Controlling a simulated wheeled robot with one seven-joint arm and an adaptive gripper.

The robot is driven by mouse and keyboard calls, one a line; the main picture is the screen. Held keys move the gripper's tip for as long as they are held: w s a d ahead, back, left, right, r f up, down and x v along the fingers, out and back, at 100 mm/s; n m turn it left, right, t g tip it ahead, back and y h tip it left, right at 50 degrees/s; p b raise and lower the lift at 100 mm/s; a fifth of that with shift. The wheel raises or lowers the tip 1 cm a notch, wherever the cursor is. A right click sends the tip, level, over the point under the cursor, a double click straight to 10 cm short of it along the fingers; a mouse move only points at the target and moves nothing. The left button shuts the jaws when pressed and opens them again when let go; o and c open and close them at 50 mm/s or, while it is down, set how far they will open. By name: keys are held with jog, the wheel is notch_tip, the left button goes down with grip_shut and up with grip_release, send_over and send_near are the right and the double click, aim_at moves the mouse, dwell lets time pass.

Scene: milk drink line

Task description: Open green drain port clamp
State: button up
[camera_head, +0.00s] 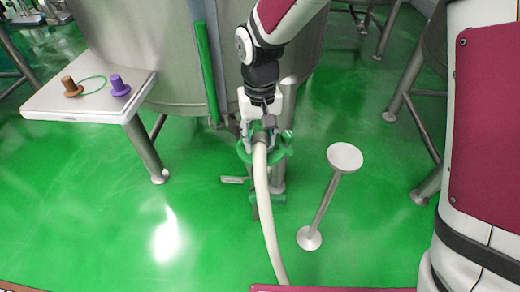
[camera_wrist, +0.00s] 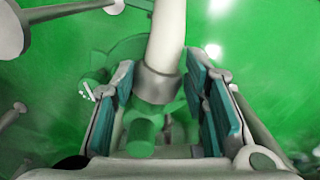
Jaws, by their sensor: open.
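The green drain port clamp (camera_head: 246,151) is at the foot of the large steel tank, with a white hose and its metal collar (camera_head: 260,139) at the port. My gripper (camera_head: 258,132) is above the port, pointing down. Its two teal-padded fingers (camera_wrist: 165,105) are apart, on either side of the clamp's green part. I cannot tell whether they touch it. The far side of the clamp is hidden.
The white hose (camera_head: 267,210) runs from the port toward me. A round-topped metal stand (camera_head: 345,157) is to the right. A small side table (camera_head: 60,105) holds a brown plug (camera_head: 71,87) and a purple plug (camera_head: 119,86). The steel tank (camera_head: 160,50) stands behind. Green floor at left is clear.

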aim_at(260, 146)
jog(key=shift+f+b, duration=0.45)
jog(key=shift+f, duration=1.2)
grip_shut()
